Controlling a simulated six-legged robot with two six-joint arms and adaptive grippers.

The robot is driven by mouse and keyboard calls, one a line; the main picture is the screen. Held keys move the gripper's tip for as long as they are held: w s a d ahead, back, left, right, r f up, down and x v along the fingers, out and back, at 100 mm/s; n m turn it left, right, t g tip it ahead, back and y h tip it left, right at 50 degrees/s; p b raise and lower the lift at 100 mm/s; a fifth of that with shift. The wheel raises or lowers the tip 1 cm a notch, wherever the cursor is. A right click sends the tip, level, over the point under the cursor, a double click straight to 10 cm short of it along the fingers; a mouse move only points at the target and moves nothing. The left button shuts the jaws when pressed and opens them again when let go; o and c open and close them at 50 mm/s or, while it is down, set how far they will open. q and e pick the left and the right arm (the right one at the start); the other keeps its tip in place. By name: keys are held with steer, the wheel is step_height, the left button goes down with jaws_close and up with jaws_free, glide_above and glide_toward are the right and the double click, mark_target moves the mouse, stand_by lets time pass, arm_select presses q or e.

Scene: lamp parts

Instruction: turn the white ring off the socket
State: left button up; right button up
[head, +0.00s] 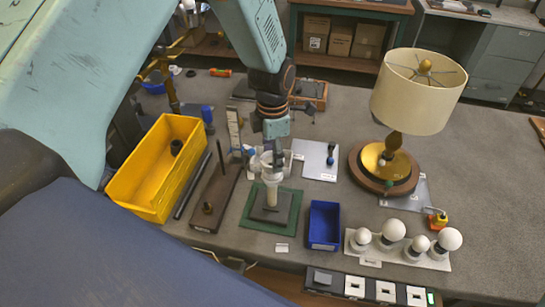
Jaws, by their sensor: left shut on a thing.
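The socket (271,192) is a pale upright piece on a dark block (270,210), which lies on a green mat (254,222). The white ring (272,176) sits around the top of the socket. My left gripper (273,160) comes down from above and is shut at the ring, with its fingers around the ring's upper part. The fingers partly hide the ring, and I cannot see its thread. My right gripper is not in view.
A yellow bin (150,180) stands left, next to a dark board with a post (207,207). A blue bin (324,224) and a rack of white bulbs (392,232) are right of the mat. A shaded lamp (416,95) stands farther right. The bench's right side is mostly free.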

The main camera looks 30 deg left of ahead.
arm_select(q)
steer(key=shift+r, duration=0.5)
step_height(320, 180, up, 4)
stand_by(0.6)
